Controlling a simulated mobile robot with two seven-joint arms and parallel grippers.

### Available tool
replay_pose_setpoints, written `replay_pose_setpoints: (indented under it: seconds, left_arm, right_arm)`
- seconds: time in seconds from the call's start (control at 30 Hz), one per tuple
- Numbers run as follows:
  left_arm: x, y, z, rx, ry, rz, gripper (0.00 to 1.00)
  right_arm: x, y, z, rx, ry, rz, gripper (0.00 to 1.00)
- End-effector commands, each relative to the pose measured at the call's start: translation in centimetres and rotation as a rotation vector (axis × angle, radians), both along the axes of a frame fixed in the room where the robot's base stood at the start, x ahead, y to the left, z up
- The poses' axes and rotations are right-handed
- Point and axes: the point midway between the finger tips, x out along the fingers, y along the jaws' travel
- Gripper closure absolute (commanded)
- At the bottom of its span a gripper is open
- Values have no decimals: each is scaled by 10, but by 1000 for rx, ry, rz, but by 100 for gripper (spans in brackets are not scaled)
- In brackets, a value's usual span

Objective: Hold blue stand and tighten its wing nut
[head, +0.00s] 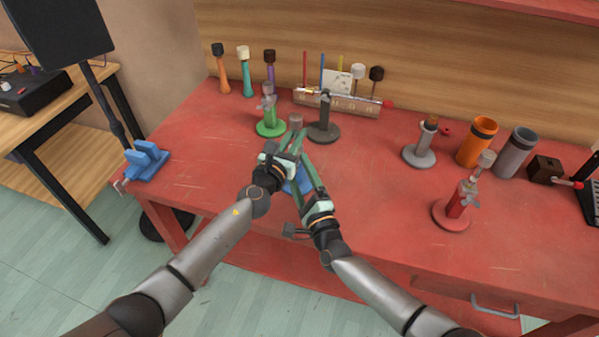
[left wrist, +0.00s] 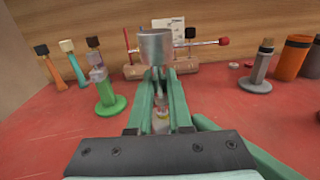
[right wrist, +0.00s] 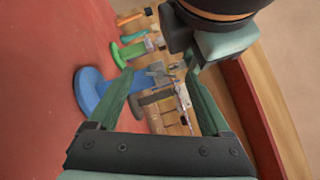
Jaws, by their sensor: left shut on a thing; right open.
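The blue stand has its round blue base (head: 300,183) on the red table, partly hidden by my arms in the head view. Its grey cup (left wrist: 155,47) rises above the fingers of my left gripper (head: 295,138), which is shut on the stand's post. In the right wrist view the blue base (right wrist: 92,92) and post show between the fingers of my right gripper (right wrist: 165,90), with small grey parts at the post's upper end. The right gripper is open, its fingers apart beside the post. I cannot make out the wing nut clearly.
A green stand (head: 270,127) and a dark grey stand (head: 323,132) are close behind. A grey stand (head: 419,155) and a red stand (head: 457,206) stand to the right, near orange (head: 477,143) and grey tubes (head: 514,152). A blue clamp (head: 147,160) sits at the left edge.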

Motion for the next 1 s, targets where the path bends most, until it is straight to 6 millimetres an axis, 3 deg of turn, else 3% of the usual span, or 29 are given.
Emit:
replay_pose_setpoints:
  seconds: [0.33,1.0]
  left_arm:
    - [0,0,1,0,-1,0,100]
    - [0,0,1,0,-1,0,100]
  right_arm:
    - [3,1,0,0,0,-1,18]
    - [3,1,0,0,1,-1,93]
